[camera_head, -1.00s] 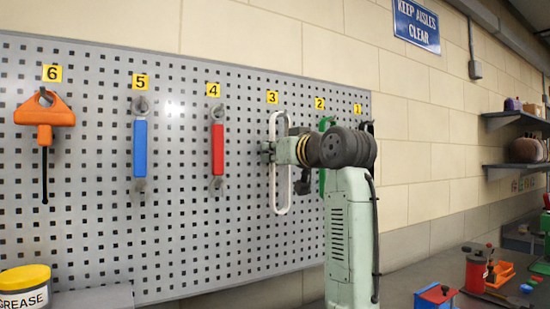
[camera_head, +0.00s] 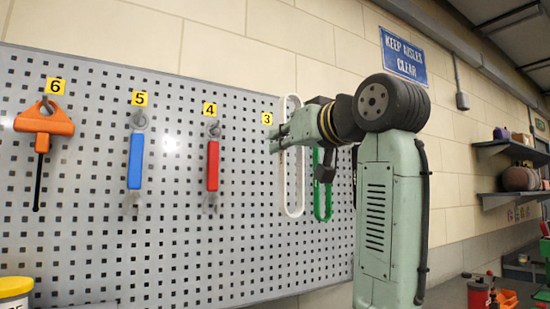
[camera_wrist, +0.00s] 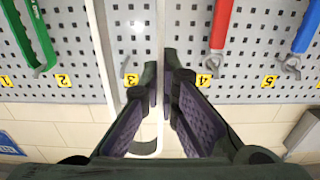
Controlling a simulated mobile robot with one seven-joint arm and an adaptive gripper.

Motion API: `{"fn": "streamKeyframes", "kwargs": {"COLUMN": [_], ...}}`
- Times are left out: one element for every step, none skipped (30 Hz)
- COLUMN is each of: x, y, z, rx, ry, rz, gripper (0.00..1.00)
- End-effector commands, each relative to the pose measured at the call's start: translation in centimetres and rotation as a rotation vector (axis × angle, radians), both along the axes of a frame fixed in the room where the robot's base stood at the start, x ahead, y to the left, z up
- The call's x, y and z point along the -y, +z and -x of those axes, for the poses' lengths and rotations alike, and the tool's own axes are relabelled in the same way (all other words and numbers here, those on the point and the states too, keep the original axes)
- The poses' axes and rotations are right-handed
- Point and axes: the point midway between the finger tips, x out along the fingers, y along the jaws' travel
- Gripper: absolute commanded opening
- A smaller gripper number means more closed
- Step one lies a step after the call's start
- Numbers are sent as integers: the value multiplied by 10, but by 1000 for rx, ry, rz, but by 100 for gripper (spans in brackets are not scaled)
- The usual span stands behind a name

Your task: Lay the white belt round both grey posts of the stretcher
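The white belt (camera_head: 293,213) is a long, narrow upright loop in front of the pegboard by label 3. Its top stands higher than the label, and it looks lifted off its hook. My gripper (camera_head: 279,138) is at the loop's upper part. In the wrist view, my gripper (camera_wrist: 160,88) is shut on one strand of the belt, while the other strand (camera_wrist: 103,60) runs free to the left. The stretcher and its grey posts are not in view.
A red-handled tool (camera_head: 213,165), a blue-handled tool (camera_head: 135,160) and an orange tool (camera_head: 43,125) hang to the left. Shelves (camera_head: 510,148) stand far right.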

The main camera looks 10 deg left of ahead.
Motion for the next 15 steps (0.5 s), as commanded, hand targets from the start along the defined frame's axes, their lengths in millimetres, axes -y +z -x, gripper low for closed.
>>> {"fn": "streamKeyframes", "kwargs": {"x": [4,5,7,8,9,10,11,12,12,13,13,13,13,13,13], "y": [-1,0,1,1,1,2,2,3,4,5,7,8,10,11,13], "z": [7,10,14,16,18,20,22,23,24,25,25,26,26,26,26], "rx": [1,2,2,1,1,1,1,1,1,1,1,1,1,1,0], "ry": [-1,-1,-1,-1,-1,0,0,0,0,0,0,0,0,0,0], "rz": [0,-1,-1,0,0,1,1,0,0,0,0,-1,-1,-1,0], "gripper": [0,0,0,0,0,0,0,0,0,0,0,0,0,0,0]}}
